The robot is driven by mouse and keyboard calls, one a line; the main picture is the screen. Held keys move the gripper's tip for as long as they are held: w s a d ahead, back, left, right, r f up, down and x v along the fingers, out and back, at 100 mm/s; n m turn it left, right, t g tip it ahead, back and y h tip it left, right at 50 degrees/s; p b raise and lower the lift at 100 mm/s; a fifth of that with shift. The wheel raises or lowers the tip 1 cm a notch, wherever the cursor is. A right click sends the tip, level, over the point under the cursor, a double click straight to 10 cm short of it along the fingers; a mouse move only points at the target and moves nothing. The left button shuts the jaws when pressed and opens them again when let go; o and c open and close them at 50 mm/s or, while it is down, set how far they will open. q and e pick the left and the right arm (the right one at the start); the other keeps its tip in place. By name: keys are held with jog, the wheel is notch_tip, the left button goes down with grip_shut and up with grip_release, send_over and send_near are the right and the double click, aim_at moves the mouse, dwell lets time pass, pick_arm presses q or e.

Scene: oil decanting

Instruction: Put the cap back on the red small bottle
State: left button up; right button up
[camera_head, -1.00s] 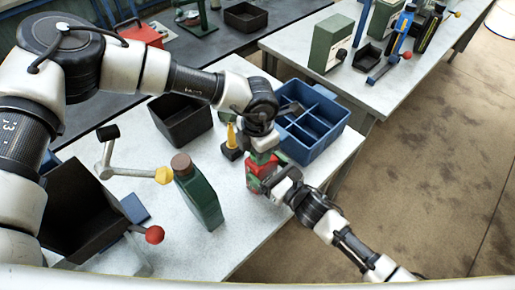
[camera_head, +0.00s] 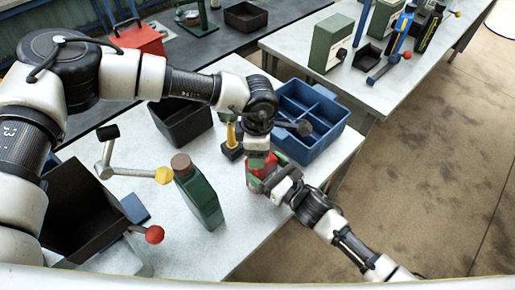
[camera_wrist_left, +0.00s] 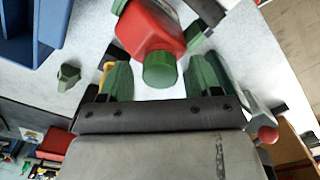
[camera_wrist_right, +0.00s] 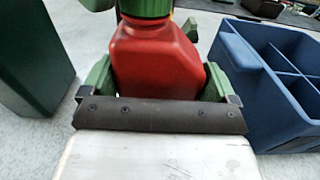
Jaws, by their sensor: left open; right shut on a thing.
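The small red bottle (camera_head: 262,168) is upright above the table, and my right gripper (camera_head: 272,172) is shut on it. In the right wrist view the red bottle (camera_wrist_right: 158,62) sits between the green fingers (camera_wrist_right: 158,80). The green cap (camera_wrist_left: 160,70) is on the bottle's mouth; its lower part also shows at the top of the right wrist view (camera_wrist_right: 145,8). My left gripper (camera_wrist_left: 162,78) is open, with one finger on each side of the cap and gaps between. In the head view my left gripper (camera_head: 258,148) is right above the bottle, mostly hiding the cap.
A blue divided bin (camera_head: 335,135) stands close behind and right. A large green bottle with a brown cap (camera_head: 203,200) stands to the left. A yellow-and-black item (camera_head: 231,142), a dark bin (camera_head: 178,128) and a metal crank (camera_head: 115,170) are nearby.

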pick_arm(q)
notch_tip(320, 180, up, 4)
jog(key=shift+r, duration=0.1)
jog(key=shift+c, duration=0.3)
jog(key=n, duration=0.1)
jog(key=r+n, duration=0.1)
jog(key=n, duration=0.1)
jog(key=shift+n, duration=0.3)
jog(key=n, duration=0.2)
jog(key=r+n, duration=0.1)
jog(key=n, duration=0.3)
jog(key=r+n, duration=0.1)
jog(key=n, duration=0.3)
jog(key=shift+r, duration=0.25)
jog(key=shift+f, duration=0.1)
jog(key=shift+f, duration=3.95)
jog(key=shift+c, duration=0.2)
